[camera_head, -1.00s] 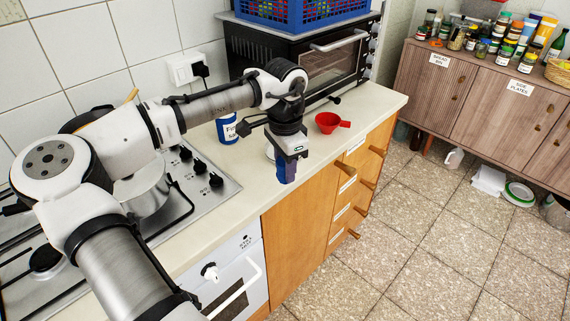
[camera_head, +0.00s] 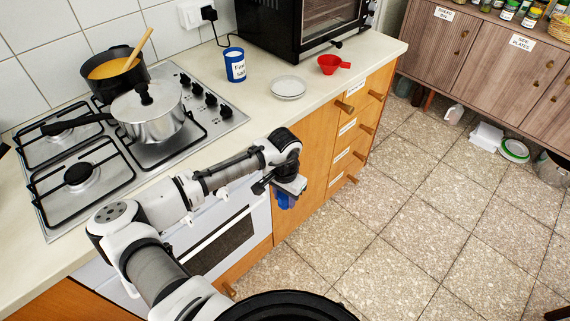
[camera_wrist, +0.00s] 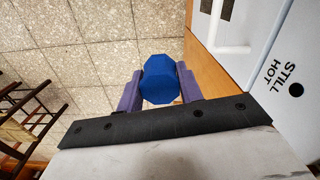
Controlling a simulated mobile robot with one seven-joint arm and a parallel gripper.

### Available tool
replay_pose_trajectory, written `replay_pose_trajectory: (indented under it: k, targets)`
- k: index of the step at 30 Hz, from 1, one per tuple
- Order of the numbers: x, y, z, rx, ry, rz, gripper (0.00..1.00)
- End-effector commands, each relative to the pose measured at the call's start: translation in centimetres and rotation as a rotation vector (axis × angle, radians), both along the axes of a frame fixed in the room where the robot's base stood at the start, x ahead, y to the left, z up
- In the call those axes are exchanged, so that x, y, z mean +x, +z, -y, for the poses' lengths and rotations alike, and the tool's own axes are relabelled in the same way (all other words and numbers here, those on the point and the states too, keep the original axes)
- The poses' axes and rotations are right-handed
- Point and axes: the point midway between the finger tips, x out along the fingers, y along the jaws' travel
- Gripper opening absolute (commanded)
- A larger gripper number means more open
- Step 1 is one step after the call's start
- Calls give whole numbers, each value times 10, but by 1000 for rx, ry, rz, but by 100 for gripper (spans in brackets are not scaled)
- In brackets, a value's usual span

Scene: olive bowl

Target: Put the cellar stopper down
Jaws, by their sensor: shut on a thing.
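The cellar stopper (camera_wrist: 160,82) is a blue, many-sided block seen end-on in the wrist view. My gripper (camera_wrist: 161,76) is shut on it, with a purple finger on either side. In the head view my gripper (camera_head: 287,198) hangs out in front of the counter's front edge, over the floor side, pointing down. The blue cellar (camera_head: 235,68) with a white "Fine salt" label stands upright on the counter by the hob. Its top looks white from here.
A pale round plate (camera_head: 288,88) and a red funnel (camera_head: 331,65) are on the counter (camera_head: 262,107). Bare counter lies around the plate. The hob holds a lidded pan (camera_head: 150,112) and an orange-filled pot (camera_head: 112,72). The black oven (camera_head: 285,30) stands behind.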

Motion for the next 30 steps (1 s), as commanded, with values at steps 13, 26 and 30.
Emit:
replay_pose_trajectory:
  k: [13,26,30]
  targets:
    - [-28,-179,6,-14,347,-3,15]
    - [-63,-366,10,7,609,0,15]
    - [-62,-383,10,5,610,1,15]
